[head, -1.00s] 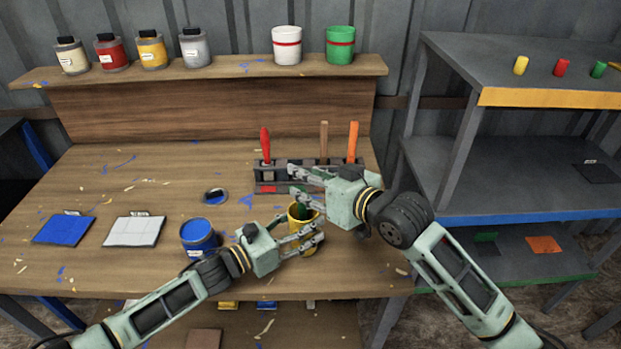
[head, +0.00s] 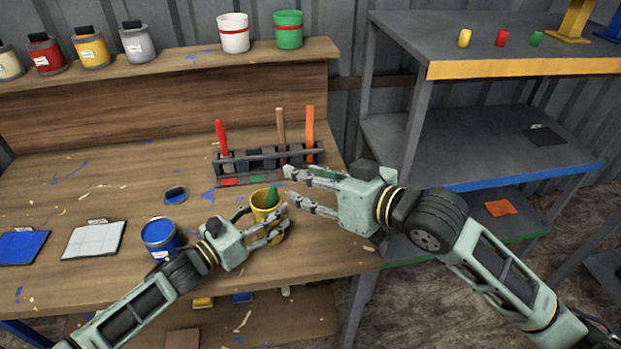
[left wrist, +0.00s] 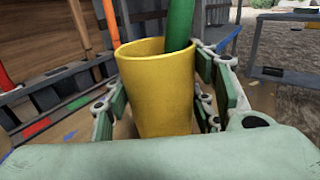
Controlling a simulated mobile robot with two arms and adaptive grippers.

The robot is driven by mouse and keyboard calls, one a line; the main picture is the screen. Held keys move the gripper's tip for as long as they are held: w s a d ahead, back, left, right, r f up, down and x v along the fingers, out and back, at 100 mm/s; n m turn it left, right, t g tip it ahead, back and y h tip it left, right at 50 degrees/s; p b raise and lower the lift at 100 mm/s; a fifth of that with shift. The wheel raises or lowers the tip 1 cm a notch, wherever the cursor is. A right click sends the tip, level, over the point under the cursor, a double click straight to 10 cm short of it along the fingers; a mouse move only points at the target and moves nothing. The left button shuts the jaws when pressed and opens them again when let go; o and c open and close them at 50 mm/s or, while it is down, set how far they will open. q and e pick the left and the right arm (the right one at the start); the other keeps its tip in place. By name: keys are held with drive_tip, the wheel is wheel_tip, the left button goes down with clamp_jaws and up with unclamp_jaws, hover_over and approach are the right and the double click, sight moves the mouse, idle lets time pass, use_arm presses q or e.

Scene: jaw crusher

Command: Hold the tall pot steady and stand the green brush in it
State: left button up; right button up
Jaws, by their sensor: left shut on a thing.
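The tall yellow pot (head: 260,206) stands upright on the workbench, and it fills the middle of the left wrist view (left wrist: 157,95). My left gripper (head: 282,223) is shut on the pot, with a finger on each side of it. The green brush (head: 271,196) is inside the pot, its green handle (left wrist: 181,22) rising above the rim with a slight lean. Its lower end is hidden by the pot wall. My right gripper (head: 289,186) is open and empty, just right of and above the pot, its fingers apart from the brush.
A dark rack (head: 245,170) with red, brown and orange handles stands behind the pot. A blue paint can (head: 160,236) is left of my left gripper. A white tile board (head: 93,241) and a blue one (head: 22,247) lie further left. Grey shelves (head: 480,150) stand at right.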

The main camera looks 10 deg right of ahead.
use_arm(q)
drive_tip(key=shift+f, duration=0.1)
drive_tip(key=o, duration=1.3)
drive_tip(key=shift+a, duration=0.1)
drive_tip(key=v, duration=1.2)
